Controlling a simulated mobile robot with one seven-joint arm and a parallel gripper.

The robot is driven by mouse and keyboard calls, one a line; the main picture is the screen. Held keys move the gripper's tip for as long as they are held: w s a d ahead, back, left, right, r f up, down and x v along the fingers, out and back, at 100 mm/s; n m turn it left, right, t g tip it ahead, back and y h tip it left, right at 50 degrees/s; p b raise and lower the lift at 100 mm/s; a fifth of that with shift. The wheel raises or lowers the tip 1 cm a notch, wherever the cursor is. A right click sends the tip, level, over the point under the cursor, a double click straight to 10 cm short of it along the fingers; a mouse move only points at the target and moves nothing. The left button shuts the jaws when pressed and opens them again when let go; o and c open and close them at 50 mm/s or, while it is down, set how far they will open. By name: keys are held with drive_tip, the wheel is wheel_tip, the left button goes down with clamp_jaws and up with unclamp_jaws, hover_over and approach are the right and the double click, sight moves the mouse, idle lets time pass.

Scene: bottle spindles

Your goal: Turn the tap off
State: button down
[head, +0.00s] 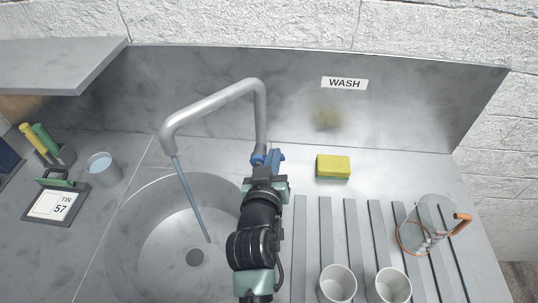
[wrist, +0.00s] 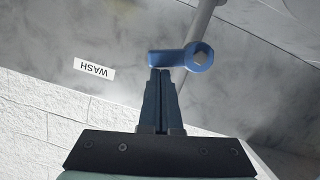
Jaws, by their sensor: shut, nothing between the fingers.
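The grey tap (head: 215,106) arches over the round sink (head: 125,238). A thin blue stream of water (head: 190,198) runs from its spout into the basin. The tap's blue lever (head: 277,157) sits low at the foot of the pipe. In the wrist view the lever (wrist: 181,57) has its round hub on the pipe and its arm pointing left. My gripper (head: 265,170) is shut and empty, right at the lever. In the wrist view its fingertips (wrist: 160,72) lie at the lever arm's edge; I cannot tell whether they touch.
A yellow and green sponge (head: 333,166) lies right of the tap. Two white cups (head: 337,284) and a clear jug (head: 428,225) stand on the slatted drainer. A steel wall (head: 400,100) rises behind.

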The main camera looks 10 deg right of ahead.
drive_tip(key=shift+s+d+f+m+y+b, duration=0.1)
drive_tip(key=shift+d+f+m+y+b, duration=0.4)
drive_tip(key=shift+m, duration=0.3)
drive_tip(key=shift+f, duration=0.15)
drive_tip(key=s+a+r+p, duration=0.2)
drive_tip(key=s+r, duration=0.4)
drive_tip(key=s, duration=0.3)
drive_tip(key=shift+s+r, duration=0.2)
drive_tip(key=shift+r, duration=0.05)
idle(0.3)
drive_tip(key=shift+a, duration=0.1)
idle(0.3)
